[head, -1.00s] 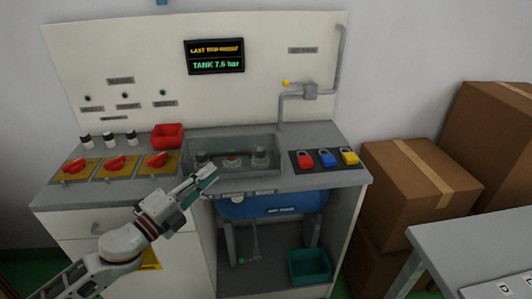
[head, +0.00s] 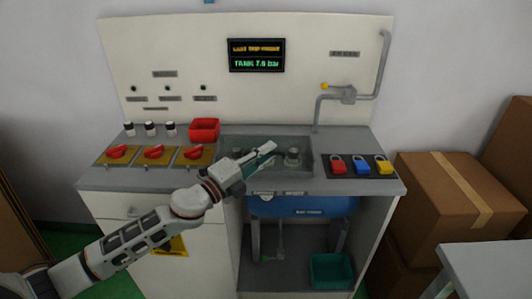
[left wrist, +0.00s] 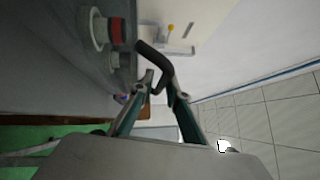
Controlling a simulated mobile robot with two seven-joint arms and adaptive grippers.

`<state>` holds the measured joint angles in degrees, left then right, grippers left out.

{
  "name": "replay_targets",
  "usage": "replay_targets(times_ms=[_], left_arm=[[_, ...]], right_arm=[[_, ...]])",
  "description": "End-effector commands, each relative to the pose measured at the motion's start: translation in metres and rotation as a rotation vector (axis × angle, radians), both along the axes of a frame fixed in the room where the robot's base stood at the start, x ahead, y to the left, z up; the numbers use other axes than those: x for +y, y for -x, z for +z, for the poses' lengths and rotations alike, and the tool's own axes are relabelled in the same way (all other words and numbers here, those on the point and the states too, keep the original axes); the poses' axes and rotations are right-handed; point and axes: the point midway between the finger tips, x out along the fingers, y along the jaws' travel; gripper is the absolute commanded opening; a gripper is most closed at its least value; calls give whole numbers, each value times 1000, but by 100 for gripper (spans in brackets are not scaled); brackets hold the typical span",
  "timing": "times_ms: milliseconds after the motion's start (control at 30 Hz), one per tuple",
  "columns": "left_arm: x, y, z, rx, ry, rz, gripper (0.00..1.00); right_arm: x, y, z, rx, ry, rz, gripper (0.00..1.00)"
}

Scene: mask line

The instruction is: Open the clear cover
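The clear cover (head: 228,148) is a see-through box on the grey counter, with knobs showing inside. In the head view my left gripper (head: 264,152) reaches across its front and overlaps it. In the left wrist view a dark bent handle (left wrist: 153,55) lies at the fingertips of my left gripper (left wrist: 161,80). The fingers lean together with a narrow gap, and part of the handle runs between them. I cannot tell whether they grip it. A red-topped button (left wrist: 117,31) shows beyond. I cannot make out whether the cover is raised. My right gripper is not in view.
Red rotary switches (head: 154,152) and a red tray (head: 204,130) are left of the cover. Red, blue and yellow padlocks (head: 361,165) lie at the right. A blue tank (head: 300,206) and a green bin (head: 331,270) are below. Cardboard boxes (head: 445,205) stand at the right.

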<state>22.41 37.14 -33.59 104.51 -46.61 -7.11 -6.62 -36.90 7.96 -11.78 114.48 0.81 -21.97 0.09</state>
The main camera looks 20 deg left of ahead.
Motion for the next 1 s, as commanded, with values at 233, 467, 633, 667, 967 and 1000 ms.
replay_targets(times_ms=[233,467,633,667,967,1000], left_arm=[[0,0,0,0,0,0,0],[0,0,0,0,0,0,0],[0,-1,7,-2,0,0,0],[1,-1,8,-2,0,0,0],[7,-9,39,-6,0,2,0],[9,-11,42,-5,1,2,0]], right_arm=[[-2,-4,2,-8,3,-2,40],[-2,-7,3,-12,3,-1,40],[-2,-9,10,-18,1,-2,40],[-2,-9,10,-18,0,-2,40],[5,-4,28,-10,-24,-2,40],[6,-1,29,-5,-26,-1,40]])
